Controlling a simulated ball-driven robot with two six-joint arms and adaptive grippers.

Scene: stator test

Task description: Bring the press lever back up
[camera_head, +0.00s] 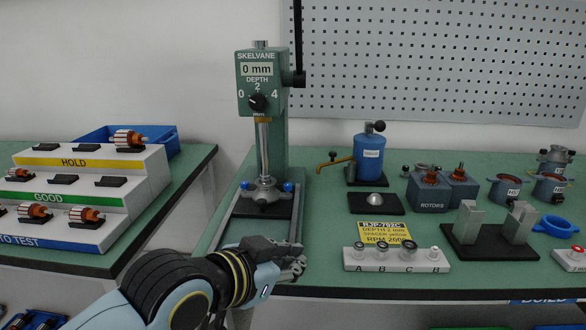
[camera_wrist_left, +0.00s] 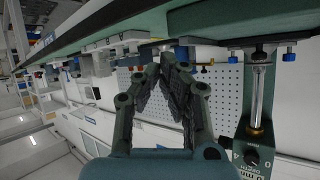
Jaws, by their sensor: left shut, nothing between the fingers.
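The green SKELVANE press (camera_head: 277,125) stands at the back of the bench. Its black press lever (camera_head: 298,40) points straight up from a hub on the right side of the press head and runs out of the top of the head view. The display reads 0 mm. The ram (camera_head: 263,150) comes down to a fixture with blue knobs. My left gripper (camera_head: 298,268) is shut and empty at the bench's front edge, in front of and below the press.
A stepped rack (camera_head: 75,190) with rotors stands on the left bench. A blue canister (camera_head: 369,158), a white block labelled A B C B (camera_head: 396,260), a yellow card (camera_head: 386,232) and ROTORS boxes (camera_head: 428,195) stand right of the press. A pegboard (camera_head: 430,60) hangs behind.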

